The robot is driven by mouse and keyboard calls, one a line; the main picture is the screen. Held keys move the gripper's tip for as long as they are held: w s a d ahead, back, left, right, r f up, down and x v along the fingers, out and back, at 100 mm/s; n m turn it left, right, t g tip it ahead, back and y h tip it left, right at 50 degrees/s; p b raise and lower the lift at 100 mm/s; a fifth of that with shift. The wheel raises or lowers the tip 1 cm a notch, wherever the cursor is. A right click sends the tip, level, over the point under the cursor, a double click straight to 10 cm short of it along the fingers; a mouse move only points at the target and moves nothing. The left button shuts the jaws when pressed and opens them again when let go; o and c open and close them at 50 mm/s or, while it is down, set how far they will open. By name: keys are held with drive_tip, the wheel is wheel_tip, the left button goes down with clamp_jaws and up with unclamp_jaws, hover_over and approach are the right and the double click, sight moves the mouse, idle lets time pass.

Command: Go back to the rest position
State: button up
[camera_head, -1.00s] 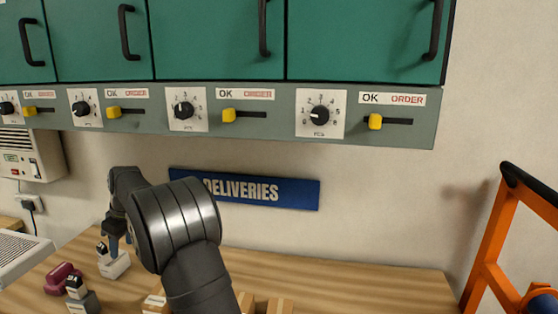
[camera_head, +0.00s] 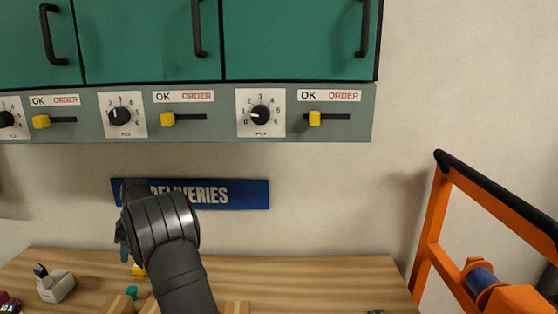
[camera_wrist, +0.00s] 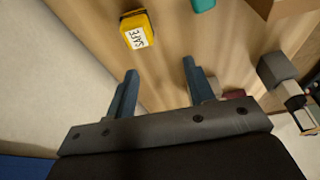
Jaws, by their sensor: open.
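My gripper (camera_wrist: 159,70) is open and empty in the wrist view, its two blue fingers apart above the wooden table (camera_wrist: 190,35). In the head view only a bit of a blue finger (camera_head: 122,245) shows at the left of my dark arm, which hides the rest. A yellow block labelled SAFE (camera_wrist: 137,29) lies on the table ahead of the fingers, apart from them. Part of a yellow thing (camera_head: 138,270) also shows beside my arm in the head view.
A teal block (camera_head: 132,292) and cardboard boxes (camera_head: 237,307) are near my arm. A light holder with a dark top (camera_head: 56,286) stands left. Green cabinets (camera_head: 300,40) hang above the DELIVERIES sign (camera_head: 235,194). An orange frame (camera_head: 432,225) stands right. The table's right part is mostly clear.

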drive_tip(key=s+a+f, duration=0.1)
drive_tip(key=a+f, duration=0.1)
drive_tip(key=a, duration=0.1)
drive_tip(key=s+a+f, duration=0.1)
drive_tip(key=a+f, duration=0.2)
drive_tip(key=a, duration=0.1)
drive_tip(key=s+a+f, duration=0.1)
drive_tip(key=a+f, duration=0.1)
drive_tip(key=a, duration=0.2)
drive_tip(key=shift+f, duration=0.7)
